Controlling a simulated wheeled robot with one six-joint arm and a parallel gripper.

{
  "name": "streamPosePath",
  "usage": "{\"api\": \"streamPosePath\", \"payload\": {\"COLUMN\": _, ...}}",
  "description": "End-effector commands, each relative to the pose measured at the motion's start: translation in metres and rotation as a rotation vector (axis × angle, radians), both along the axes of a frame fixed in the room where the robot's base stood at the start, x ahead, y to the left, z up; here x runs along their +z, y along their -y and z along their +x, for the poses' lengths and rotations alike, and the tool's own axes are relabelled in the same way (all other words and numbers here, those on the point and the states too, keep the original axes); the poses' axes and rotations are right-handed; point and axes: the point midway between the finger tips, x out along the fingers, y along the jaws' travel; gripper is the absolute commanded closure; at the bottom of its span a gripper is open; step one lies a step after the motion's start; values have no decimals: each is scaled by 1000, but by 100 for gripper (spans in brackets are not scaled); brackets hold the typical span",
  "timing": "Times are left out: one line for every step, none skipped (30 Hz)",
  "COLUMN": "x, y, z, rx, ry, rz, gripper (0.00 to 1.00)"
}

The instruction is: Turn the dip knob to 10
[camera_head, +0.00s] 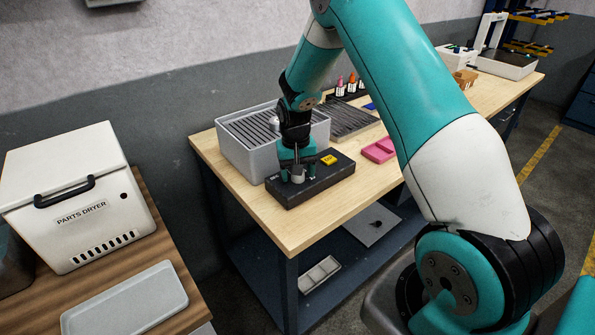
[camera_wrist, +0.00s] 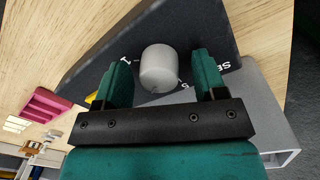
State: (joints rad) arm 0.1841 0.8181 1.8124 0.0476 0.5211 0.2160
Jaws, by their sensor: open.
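The dip knob is a pale grey, round knob (camera_wrist: 158,66) on a black control box (camera_head: 325,184). In the wrist view it stands between the two teal fingers of my gripper (camera_wrist: 163,72), with a gap on each side. The gripper is open around it and not visibly touching. Printed marks "1", "5" and part of a word "SE" show around the knob; the rest of the scale is hidden, and I cannot make out a pointer. In the head view my gripper (camera_head: 297,168) points down over the box, and the knob (camera_head: 297,176) shows between the fingers.
A yellow button (camera_head: 329,159) sits on the box, right of the knob. A grey slatted bin (camera_head: 236,158) stands close behind my gripper. A pink tray (camera_head: 379,150) and a dark ribbed mat (camera_head: 350,121) lie farther back. The wooden bench front (camera_head: 300,230) is clear.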

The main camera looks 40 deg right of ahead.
Motion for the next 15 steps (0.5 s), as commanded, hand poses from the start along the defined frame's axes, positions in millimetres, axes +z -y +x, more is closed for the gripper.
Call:
{"api": "streamPosePath", "payload": {"x": 0, "y": 0, "z": 0, "rx": 0, "ry": 0, "rz": 0, "gripper": 35}}
{"api": "streamPosePath", "payload": {"x": 0, "y": 0, "z": 0, "rx": 0, "ry": 0, "rz": 0, "gripper": 35}}
{"api": "streamPosePath", "payload": {"x": 1, "y": 0, "z": 0, "rx": 0, "ry": 1, "rz": 0, "gripper": 35}}
{"api": "streamPosePath", "payload": {"x": 2, "y": 0, "z": 1, "rx": 0, "ry": 2, "rz": -1, "gripper": 35}}
{"api": "streamPosePath", "payload": {"x": 5, "y": 0, "z": 1, "rx": 0, "ry": 3, "rz": -1, "gripper": 35}}
{"api": "streamPosePath", "payload": {"x": 9, "y": 0, "z": 1, "rx": 0, "ry": 4, "rz": -1, "gripper": 35}}
{"api": "streamPosePath", "payload": {"x": 12, "y": 0, "z": 1, "rx": 0, "ry": 4, "rz": -1, "gripper": 35}}
{"api": "streamPosePath", "payload": {"x": 17, "y": 0, "z": 2, "rx": 0, "ry": 5, "rz": -1, "gripper": 35}}
{"api": "streamPosePath", "payload": {"x": 24, "y": -1, "z": 2, "rx": 0, "ry": 6, "rz": -2, "gripper": 35}}
{"api": "streamPosePath", "payload": {"x": 30, "y": -1, "z": 2, "rx": 0, "ry": 6, "rz": -2, "gripper": 35}}
{"api": "streamPosePath", "payload": {"x": 37, "y": -1, "z": 2, "rx": 0, "ry": 7, "rz": -1, "gripper": 35}}
{"api": "streamPosePath", "payload": {"x": 47, "y": -2, "z": 3, "rx": 0, "ry": 8, "rz": -1, "gripper": 35}}
{"api": "streamPosePath", "payload": {"x": 55, "y": -2, "z": 2, "rx": 0, "ry": 8, "rz": -1, "gripper": 35}}
{"api": "streamPosePath", "payload": {"x": 63, "y": -3, "z": 2, "rx": 0, "ry": 8, "rz": -1, "gripper": 35}}
{"api": "streamPosePath", "payload": {"x": 73, "y": -3, "z": 3, "rx": 1, "ry": 8, "rz": -1, "gripper": 35}}
